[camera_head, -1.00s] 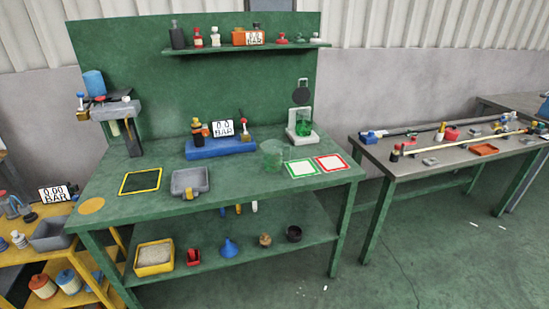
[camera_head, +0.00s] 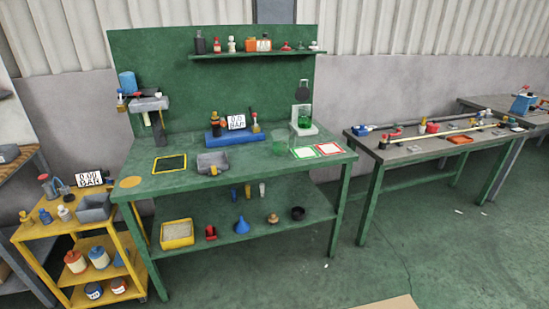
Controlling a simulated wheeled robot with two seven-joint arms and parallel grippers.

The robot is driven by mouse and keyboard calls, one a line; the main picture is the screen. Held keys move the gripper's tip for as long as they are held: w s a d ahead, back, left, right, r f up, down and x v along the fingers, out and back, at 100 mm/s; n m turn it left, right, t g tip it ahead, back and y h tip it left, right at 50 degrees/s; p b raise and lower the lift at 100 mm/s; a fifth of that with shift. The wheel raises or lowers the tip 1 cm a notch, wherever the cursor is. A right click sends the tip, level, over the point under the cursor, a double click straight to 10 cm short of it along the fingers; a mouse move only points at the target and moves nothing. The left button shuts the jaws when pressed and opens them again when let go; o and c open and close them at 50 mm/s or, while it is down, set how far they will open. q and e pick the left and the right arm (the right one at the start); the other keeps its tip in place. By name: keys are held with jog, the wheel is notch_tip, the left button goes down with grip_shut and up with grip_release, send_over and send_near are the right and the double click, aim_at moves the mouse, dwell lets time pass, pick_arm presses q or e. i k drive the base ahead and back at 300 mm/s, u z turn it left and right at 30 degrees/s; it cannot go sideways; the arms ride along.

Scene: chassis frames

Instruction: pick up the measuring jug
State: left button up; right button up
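A clear, green-looking jug (camera_head: 284,154), which appears to be the measuring jug, stands upright on the top of the green workbench (camera_head: 228,181), right of its middle. The bench shows through its walls, so its handle is hard to make out. A smaller vessel with green contents (camera_head: 304,119) sits on a pale stand (camera_head: 303,130) just behind it. Neither of my grippers is in view.
A yellow cart (camera_head: 70,231) stands left, a grey table (camera_head: 430,147) right. Floor in front is mostly clear.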

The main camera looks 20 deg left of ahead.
aim_at(283, 142)
jog(key=u, duration=0.05)
jog(key=k, duration=0.3)
jog(key=z, duration=1.1)
jog(key=i, duration=1.25)
jog(key=z, duration=0.55)
jog(key=i, duration=1.4)
jog(key=u, duration=0.8)
jog(key=i, duration=0.8)
jog(key=u, duration=0.85)
